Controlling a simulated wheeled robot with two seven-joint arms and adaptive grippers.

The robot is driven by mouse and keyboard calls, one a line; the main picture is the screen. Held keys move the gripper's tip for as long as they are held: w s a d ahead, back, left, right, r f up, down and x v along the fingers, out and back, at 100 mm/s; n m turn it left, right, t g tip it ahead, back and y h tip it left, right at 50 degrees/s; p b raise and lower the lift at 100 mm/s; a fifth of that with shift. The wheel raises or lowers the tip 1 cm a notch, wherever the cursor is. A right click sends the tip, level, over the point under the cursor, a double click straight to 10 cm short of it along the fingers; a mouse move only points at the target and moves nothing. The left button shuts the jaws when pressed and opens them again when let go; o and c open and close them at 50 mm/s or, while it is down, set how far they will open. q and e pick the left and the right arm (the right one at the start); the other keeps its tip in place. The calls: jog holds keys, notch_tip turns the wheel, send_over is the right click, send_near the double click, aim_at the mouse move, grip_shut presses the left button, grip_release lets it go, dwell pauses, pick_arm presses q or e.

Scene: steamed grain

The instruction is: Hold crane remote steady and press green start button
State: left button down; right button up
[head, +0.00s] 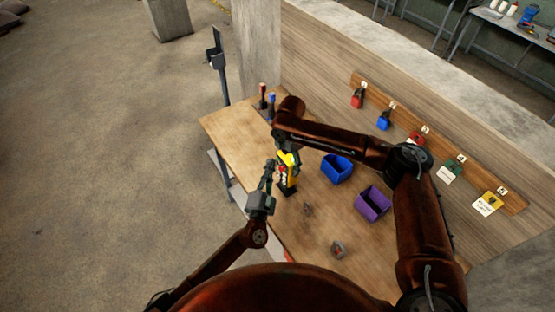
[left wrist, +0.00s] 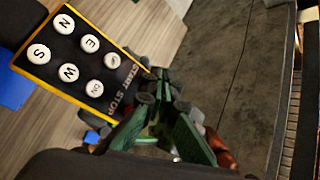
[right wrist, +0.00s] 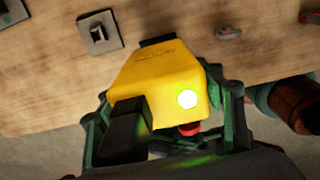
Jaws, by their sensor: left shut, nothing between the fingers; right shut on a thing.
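The crane remote (head: 290,183) is yellow with a black button face and stands upright over the table. My right gripper (right wrist: 170,118) is shut on its yellow top end (right wrist: 160,72). In the left wrist view, the remote's face (left wrist: 78,55) shows white lettered buttons and START STOP lettering. My left gripper (head: 269,168) is shut and empty beside the face. Its fingertips (left wrist: 158,85) are by the START lettering and hide the start button; I cannot tell if they touch it.
A blue bin (head: 337,168) and a purple bin (head: 373,204) stand on the wooden table (head: 240,138) to the right. Red and blue handles stand at the back. Tags and padlock-like items hang on the wall board (head: 450,155). Small parts lie near the table's front.

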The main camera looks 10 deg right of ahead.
pick_arm(q)
jog(key=shift+s+a, duration=0.1)
jog(key=shift+a, duration=0.15)
jog(key=a, duration=0.1)
jog(key=s+a, duration=0.1)
jog(key=a, duration=0.1)
jog(key=s+a, duration=0.1)
jog(key=shift+s+a, duration=0.1)
jog(key=shift+a, duration=0.1)
dwell(0.3)
dwell(0.4)
pick_arm(e)
jog(key=o, duration=1.8)
jog(key=shift+c, duration=0.2)
jog(key=shift+r, duration=0.15)
notch_tip(320, 180, up, 12)
jog(key=shift+f, duration=0.1)
